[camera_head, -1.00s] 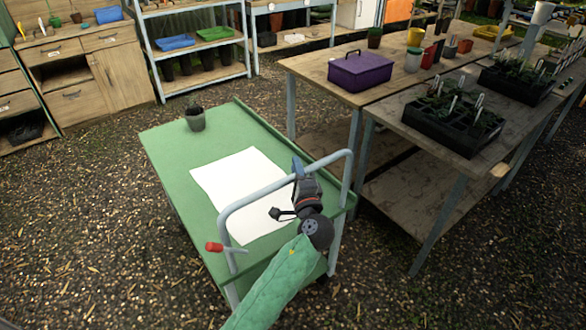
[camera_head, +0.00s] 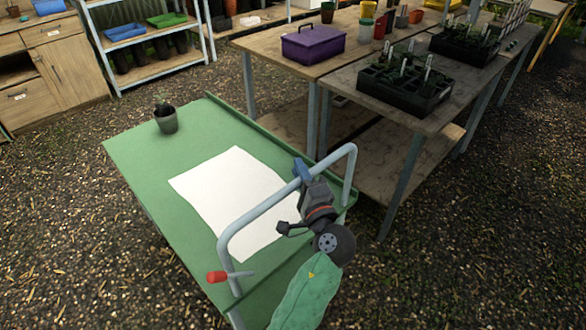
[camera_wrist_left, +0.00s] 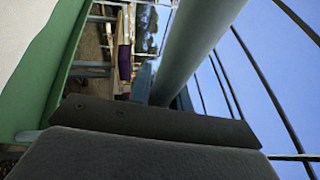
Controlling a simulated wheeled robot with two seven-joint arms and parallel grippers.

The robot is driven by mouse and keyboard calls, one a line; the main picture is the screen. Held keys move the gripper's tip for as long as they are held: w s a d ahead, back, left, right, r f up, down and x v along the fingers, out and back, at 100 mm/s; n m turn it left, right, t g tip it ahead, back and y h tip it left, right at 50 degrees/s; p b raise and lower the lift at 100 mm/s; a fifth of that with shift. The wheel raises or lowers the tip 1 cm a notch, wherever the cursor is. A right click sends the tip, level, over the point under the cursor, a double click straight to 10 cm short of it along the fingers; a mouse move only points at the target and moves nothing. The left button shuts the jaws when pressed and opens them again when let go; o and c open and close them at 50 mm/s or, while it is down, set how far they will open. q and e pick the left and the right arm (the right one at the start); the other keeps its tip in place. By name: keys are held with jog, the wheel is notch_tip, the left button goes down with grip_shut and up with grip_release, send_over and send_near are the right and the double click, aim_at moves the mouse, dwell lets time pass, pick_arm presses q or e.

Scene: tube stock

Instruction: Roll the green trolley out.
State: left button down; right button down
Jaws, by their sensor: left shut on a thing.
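The green trolley (camera_head: 150,160) stands on the gravel, with a grey tubular push handle (camera_head: 262,208) at its near end. My left gripper (camera_head: 302,174) is shut on the upper bar of this handle. In the left wrist view the handle bar (camera_wrist_left: 195,50) runs up close past the gripper, and the green trolley top (camera_wrist_left: 60,60) shows at the left. A white sheet (camera_head: 232,195) and a small dark pot with a plant (camera_head: 166,120) are on the trolley top. A red-ended lever (camera_head: 217,277) sticks out at the handle's left foot. My right gripper is not in view.
A wooden table with black plant trays (camera_head: 405,88) stands close along the trolley's right side. Behind it, another table carries a purple box (camera_head: 318,43). Shelves (camera_head: 150,48) and a wooden cabinet (camera_head: 60,65) stand at the back left. Gravel (camera_head: 70,230) is clear to the left.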

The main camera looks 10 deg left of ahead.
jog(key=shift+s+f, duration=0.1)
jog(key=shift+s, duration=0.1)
pick_arm(q)
jog(key=c, duration=1.3)
grip_release()
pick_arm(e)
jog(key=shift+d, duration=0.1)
pick_arm(q)
jog(key=shift+f, duration=0.1)
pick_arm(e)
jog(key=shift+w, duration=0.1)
